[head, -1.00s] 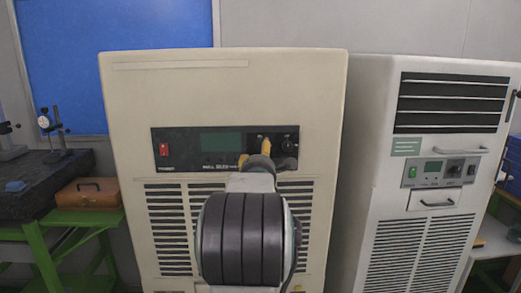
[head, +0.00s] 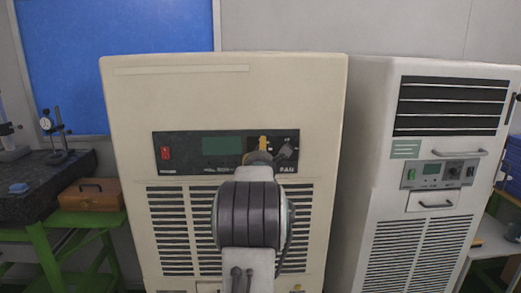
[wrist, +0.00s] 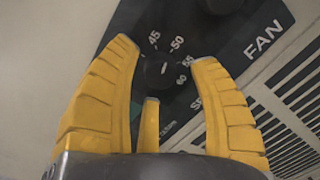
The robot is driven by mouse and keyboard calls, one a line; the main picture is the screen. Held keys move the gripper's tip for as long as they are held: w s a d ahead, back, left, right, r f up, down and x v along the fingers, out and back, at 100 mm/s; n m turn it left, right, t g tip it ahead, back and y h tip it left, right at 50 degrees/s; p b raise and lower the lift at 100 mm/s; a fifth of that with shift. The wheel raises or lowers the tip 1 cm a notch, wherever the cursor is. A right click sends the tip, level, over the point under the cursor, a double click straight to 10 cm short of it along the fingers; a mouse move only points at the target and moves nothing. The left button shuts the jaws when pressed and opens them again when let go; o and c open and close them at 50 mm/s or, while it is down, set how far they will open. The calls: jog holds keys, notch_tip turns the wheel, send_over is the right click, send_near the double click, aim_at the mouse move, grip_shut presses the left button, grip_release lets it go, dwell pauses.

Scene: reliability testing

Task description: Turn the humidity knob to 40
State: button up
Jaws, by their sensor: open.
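A dark round knob (wrist: 160,71) with a white mark shows in the wrist view, on a black panel with the numbers 45, 50, 55 and 60 around it. Its white mark points roughly between 45 and 50, but is small. My gripper (wrist: 168,55) has yellow ribbed fingers, spread open on the left and right of the knob; a shorter yellow finger is below it. I cannot tell whether any finger touches the knob. In the head view my gripper (head: 257,150) is at the right part of the control panel (head: 180,141), hiding the knob.
A second knob (wrist: 221,4) is above the FAN label in the wrist view. The panel also has a red switch (head: 166,153) and a green display (head: 222,145). A white machine (head: 362,200) stands to the right. A green bench (head: 75,218) with a brown box (head: 92,194) is at left.

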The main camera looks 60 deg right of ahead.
jog(key=shift+w+d, duration=0.2)
jog(key=shift+d, duration=0.2)
jog(key=shift+o, duration=0.2)
grip_shut()
dwell(0.3)
